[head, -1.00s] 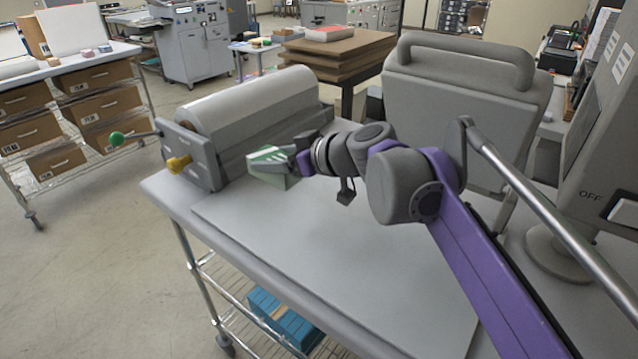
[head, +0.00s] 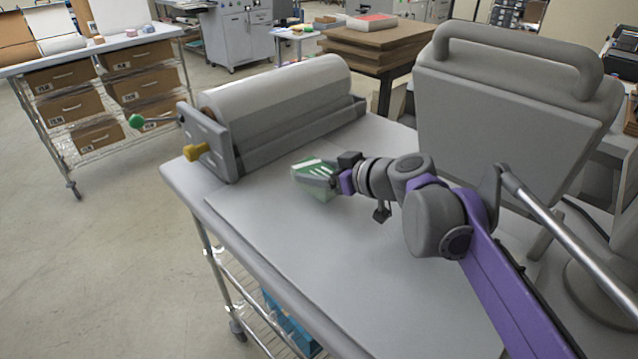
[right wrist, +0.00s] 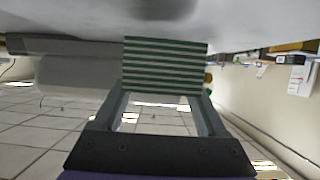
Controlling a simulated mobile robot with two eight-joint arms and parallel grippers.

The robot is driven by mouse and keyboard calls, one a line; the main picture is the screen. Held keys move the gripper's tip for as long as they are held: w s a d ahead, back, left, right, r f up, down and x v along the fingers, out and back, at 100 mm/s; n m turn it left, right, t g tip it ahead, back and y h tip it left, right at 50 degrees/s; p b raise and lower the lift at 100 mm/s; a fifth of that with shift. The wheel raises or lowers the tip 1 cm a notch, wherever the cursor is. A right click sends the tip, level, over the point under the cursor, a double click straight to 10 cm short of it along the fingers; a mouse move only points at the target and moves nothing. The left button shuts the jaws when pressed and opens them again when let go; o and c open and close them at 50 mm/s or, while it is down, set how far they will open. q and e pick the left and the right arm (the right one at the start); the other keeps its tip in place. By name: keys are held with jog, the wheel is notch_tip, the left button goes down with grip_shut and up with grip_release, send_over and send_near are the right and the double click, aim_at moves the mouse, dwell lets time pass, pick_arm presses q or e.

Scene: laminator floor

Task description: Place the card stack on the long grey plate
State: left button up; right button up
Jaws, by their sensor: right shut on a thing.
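The card stack (head: 308,171) is a green and white block, striped along its edge in the right wrist view (right wrist: 165,62). My right gripper (head: 325,178) is shut on it, with a finger on either side (right wrist: 165,105). The stack is over the far part of the long grey plate (head: 330,250), in front of the roller machine. I cannot tell whether it touches the plate. The plate is a thin flat panel lying on the grey table, and my right arm hides part of it. My left gripper is not in view.
The roller machine (head: 275,105) stands at the table's far left, with a green-knobbed crank (head: 136,121) and a yellow knob (head: 195,152). A large grey handled machine (head: 510,120) stands at the right. The plate's front half is clear.

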jog(key=shift+f, duration=1.45)
jog(key=shift+f, duration=0.1)
jog(key=o, duration=1.5)
jog(key=shift+c, duration=0.2)
jog(key=shift+s+d, duration=0.1)
jog(key=shift+d, duration=0.05)
jog(key=v, duration=1.1)
jog(key=shift+s+d+r, duration=0.2)
jog(key=shift+r, duration=0.15)
